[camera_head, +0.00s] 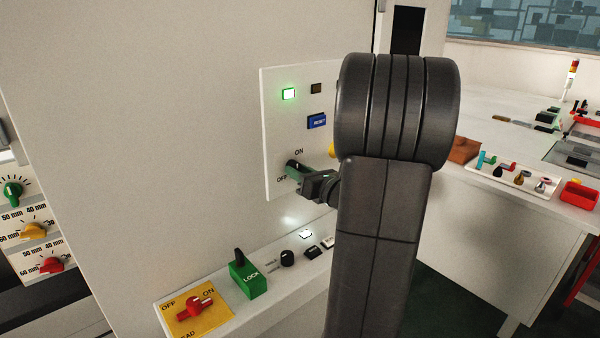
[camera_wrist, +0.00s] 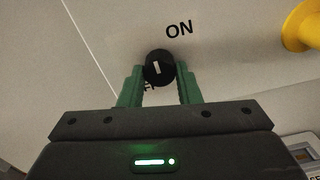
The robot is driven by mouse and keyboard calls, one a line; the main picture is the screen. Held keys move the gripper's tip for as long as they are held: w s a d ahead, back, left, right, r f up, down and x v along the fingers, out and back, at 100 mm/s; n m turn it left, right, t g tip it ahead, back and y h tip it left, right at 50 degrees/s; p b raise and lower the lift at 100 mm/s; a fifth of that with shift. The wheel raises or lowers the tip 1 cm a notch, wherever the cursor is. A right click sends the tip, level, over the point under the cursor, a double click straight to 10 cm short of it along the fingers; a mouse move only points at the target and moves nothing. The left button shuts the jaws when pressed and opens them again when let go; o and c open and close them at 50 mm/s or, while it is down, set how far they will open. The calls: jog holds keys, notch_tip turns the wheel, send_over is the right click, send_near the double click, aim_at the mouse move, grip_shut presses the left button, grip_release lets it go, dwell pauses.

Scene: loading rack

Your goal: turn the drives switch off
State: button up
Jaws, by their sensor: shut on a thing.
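A black rotary knob (camera_head: 292,164) sits low on the white upright panel (camera_head: 283,132), between the printed words ON and OFF. No name for the switch is readable. My gripper (camera_head: 302,173) reaches it from the right and is shut on it. In the wrist view, the green fingers of my gripper (camera_wrist: 159,75) stand either side of the black knob (camera_wrist: 158,66). A short white mark on the knob's face runs nearly straight up and down. ON is printed above right of it; the OFF print is mostly hidden behind the knob and fingers.
A lit green lamp (camera_head: 288,94) and a blue RESET button (camera_head: 316,121) are on the panel. A yellow knob (camera_wrist: 304,26) is to the right. Below, a ledge carries a red switch (camera_head: 194,308), a green LOCK block (camera_head: 246,277) and a black dial (camera_head: 287,258).

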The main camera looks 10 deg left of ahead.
jog(key=shift+f+b, duration=0.1)
jog(key=shift+b, duration=0.2)
jog(key=n+b, duration=1.8)
jog(key=b, duration=0.4)
jog(key=shift+w+d, duration=0.1)
jog(key=shift+r+b, duration=0.2)
jog(key=shift+b, duration=0.15)
jog(key=o, duration=1)
jog(key=shift+d, duration=0.1)
jog(key=v, duration=1.3)
jog(key=shift+s+d, duration=0.25)
